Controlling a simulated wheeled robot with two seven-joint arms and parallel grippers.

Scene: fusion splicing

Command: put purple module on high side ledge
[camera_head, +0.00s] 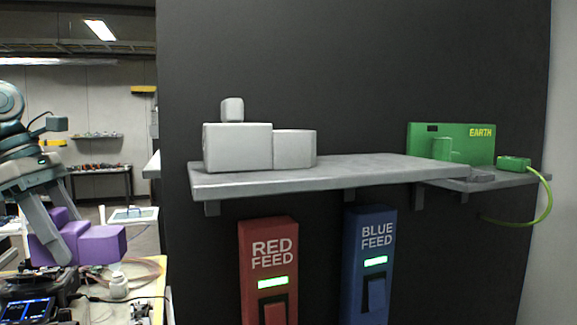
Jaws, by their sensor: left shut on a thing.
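The purple module (101,244) is a blocky purple piece at the lower left, above a cluttered bench. My left gripper (62,240) comes in from the left and is shut on the purple module, with its fingers angled down across it. A grey ledge (350,172) is fixed to the dark wall, to the right of the module and higher in the picture. Another short ledge end (152,165) shows at the left edge of the dark wall; most of it is hidden. My right gripper is not in view.
White blocks (238,147) stand on the left part of the grey ledge. A green EARTH box (465,145) and a green plug with cable (514,163) are at its right. Red (266,270) and blue (368,262) feed panels hang below. The middle of the ledge is clear.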

